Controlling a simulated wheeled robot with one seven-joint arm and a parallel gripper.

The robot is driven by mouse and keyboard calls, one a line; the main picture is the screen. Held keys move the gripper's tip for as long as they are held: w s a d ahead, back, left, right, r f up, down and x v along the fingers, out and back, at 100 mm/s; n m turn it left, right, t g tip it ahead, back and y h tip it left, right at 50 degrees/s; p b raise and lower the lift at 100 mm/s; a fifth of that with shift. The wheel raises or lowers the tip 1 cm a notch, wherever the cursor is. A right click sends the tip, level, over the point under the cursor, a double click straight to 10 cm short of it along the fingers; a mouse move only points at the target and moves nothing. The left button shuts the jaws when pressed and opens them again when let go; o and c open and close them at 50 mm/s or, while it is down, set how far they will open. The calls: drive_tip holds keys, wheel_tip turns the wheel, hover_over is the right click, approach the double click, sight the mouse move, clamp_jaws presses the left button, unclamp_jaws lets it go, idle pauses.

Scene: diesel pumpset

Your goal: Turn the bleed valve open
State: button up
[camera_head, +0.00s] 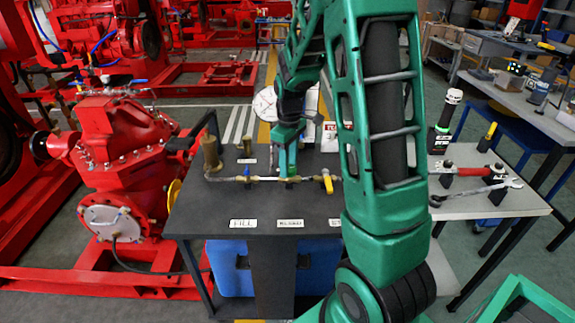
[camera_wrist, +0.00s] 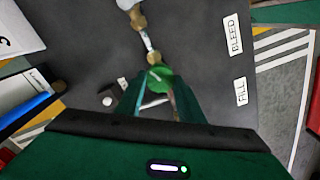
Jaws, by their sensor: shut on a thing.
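The bleed valve shows in the wrist view as a round green handle (camera_wrist: 158,74) on a thin pipe with brass fittings (camera_wrist: 139,20). My gripper (camera_wrist: 157,88) is shut on this handle, one green finger on each side. In the head view my gripper (camera_head: 289,178) points down onto the middle of the pipe run, behind the BLEED label (camera_head: 290,223); there my fingers mostly hide the handle. The BLEED label also shows in the wrist view (camera_wrist: 235,34). How far the valve is turned cannot be told.
A dark table (camera_head: 205,215) carries the pipe run. A blue-handled valve (camera_head: 247,171) stands left of my gripper, a yellow-handled valve (camera_head: 328,184) right, and a brass cylinder (camera_head: 211,155) at the left end. A FILL label (camera_head: 243,223) lies in front. Red pump machinery (camera_head: 110,150) stands left.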

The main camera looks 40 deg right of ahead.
drive_tip(key=shift+s, duration=0.1)
drive_tip(key=o, duration=1.1)
drive_tip(key=shift+c, duration=0.2)
drive_tip(key=shift+r, duration=0.1)
drive_tip(key=shift+r, duration=0.35)
wheel_tip(320, 180, up, 10)
drive_tip(key=shift+f, duration=0.1)
